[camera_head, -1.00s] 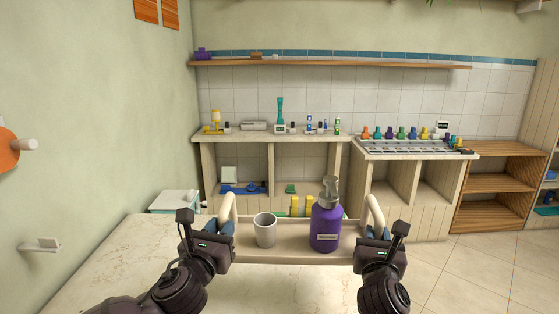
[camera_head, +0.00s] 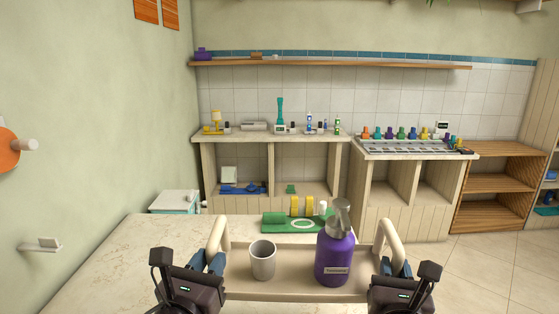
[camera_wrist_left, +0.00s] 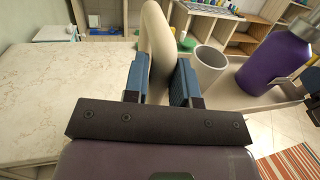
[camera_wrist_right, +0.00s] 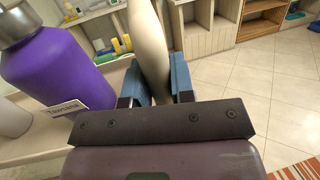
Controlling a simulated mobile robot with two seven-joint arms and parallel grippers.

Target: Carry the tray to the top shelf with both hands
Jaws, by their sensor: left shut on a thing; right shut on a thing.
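The beige tray (camera_head: 297,282) has two upright loop handles and is held level in front of me. A grey cup (camera_head: 263,260) and a purple bottle (camera_head: 336,258) with a silver pump top stand upright on it. My left gripper (camera_head: 211,262) is shut on the left handle (camera_head: 218,238); its fingers straddle that handle in the left wrist view (camera_wrist_left: 158,80). My right gripper (camera_head: 393,264) is shut on the right handle (camera_head: 388,240), also seen between the fingers in the right wrist view (camera_wrist_right: 150,45). A long wooden wall shelf (camera_head: 340,65) runs high across the back wall.
A pale counter (camera_head: 130,255) lies below the tray, with a green mat (camera_head: 270,226) and yellow items (camera_head: 301,206) beyond it. Cluttered vanity cabinets (camera_head: 270,138) stand at the back. A wooden shelf unit (camera_head: 497,182) stands right. Open floor (camera_head: 480,270) lies at right.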

